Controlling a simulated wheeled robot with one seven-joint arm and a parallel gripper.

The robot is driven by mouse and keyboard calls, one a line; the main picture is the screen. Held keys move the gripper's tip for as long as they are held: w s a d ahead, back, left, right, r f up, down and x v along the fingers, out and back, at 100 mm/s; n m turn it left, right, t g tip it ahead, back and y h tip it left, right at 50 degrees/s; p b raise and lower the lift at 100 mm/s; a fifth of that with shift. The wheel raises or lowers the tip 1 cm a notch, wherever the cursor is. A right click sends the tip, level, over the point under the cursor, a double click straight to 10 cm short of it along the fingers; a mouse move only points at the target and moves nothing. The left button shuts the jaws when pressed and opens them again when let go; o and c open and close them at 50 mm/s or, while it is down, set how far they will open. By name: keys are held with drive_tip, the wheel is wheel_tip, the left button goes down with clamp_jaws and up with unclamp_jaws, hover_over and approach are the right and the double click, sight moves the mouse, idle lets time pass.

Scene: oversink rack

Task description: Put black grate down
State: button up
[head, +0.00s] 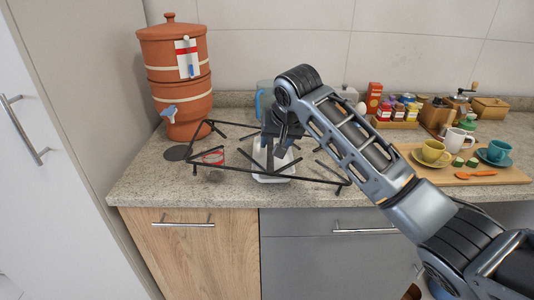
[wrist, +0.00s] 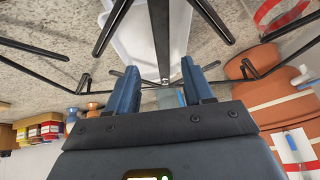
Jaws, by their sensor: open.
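The black grate (head: 316,181), a frame of thin bars with inward prongs, spans the counter's front left part, over or around a white container (head: 284,166).
A terracotta water dispenser (head: 176,80) stands at the back left. A red-rimmed glass (head: 213,158) is within the grate's outline. At right are a wooden tray (head: 455,178) with cups (head: 432,152) and a spice rack (head: 397,123).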

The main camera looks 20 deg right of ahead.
sight(271, 149)
drive_tip(key=shift+w+p+x, duration=0.25)
drive_tip(key=shift+p+x, duration=0.15)
drive_tip(key=shift+x, duration=2.95)
drive_tip(key=shift+a+r, duration=0.15)
clamp_jaws()
